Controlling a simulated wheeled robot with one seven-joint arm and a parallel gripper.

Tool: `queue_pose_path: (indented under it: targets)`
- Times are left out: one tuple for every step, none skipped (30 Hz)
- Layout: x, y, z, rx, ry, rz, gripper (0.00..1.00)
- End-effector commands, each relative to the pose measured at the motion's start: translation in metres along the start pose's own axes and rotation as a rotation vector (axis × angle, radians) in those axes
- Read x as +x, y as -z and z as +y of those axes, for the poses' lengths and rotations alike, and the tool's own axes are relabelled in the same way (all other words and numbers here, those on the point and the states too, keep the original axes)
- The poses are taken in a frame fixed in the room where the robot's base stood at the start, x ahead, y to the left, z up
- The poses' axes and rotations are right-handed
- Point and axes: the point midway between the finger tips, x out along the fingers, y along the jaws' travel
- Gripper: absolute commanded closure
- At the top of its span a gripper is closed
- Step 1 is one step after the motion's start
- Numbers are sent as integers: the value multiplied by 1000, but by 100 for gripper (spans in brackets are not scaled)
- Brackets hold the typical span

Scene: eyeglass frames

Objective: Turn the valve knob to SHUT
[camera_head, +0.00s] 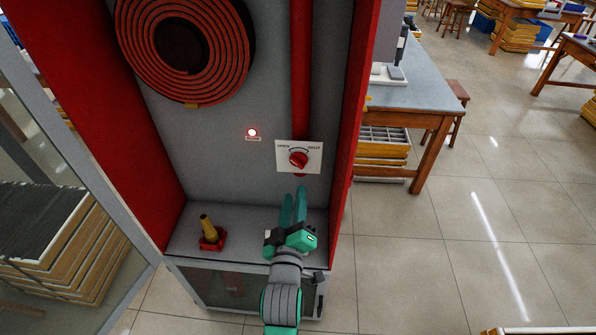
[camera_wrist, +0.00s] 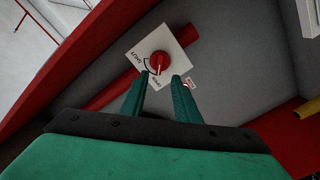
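The red round valve knob (camera_head: 299,160) sits on a white plate (camera_head: 314,168) fixed to the cabinet's grey back wall. The plate reads OPEN on the left and SHUT on the right in the head view. The tips appear just short of the knob; contact cannot be told.
A red pipe (camera_head: 301,60) runs vertically behind the plate. A lit red lamp (camera_head: 252,132) is left of the plate. A coiled red hose (camera_head: 185,45) hangs upper left. A yellow nozzle (camera_head: 208,228) stands on the shelf. Red cabinet walls (camera_head: 357,110) flank the space.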

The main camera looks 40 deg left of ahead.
Motion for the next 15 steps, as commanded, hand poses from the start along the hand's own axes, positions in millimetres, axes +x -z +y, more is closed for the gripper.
queue_pose_path:
  targets:
    - [3, 1, 0, -2, 0, 2, 71]
    - [5, 1, 0, -2, 0, 2, 71]
    - [9, 1, 0, -2, 0, 2, 71]
    - [12, 1, 0, -2, 0, 1, 71]
    - [16, 1, 0, -2, -1, 2, 71]
    - [22, 1, 1, -2, -1, 2, 71]
    - [26, 1, 1, -1, -1, 2, 71]
    - [31, 1, 1, -1, -1, 2, 71]
    - [38, 1, 1, -1, -2, 2, 71]
    - [44, 1, 1, -1, -2, 2, 71]
    - [49, 1, 1, -1, -2, 2, 71]
    - [56, 1, 1, -2, -2, 2, 71]
    - [61, 1, 1, -2, -2, 2, 71]
    - [66, 1, 1, -1, -2, 2, 71]
    - [72, 1, 1, -1, -2, 2, 71]
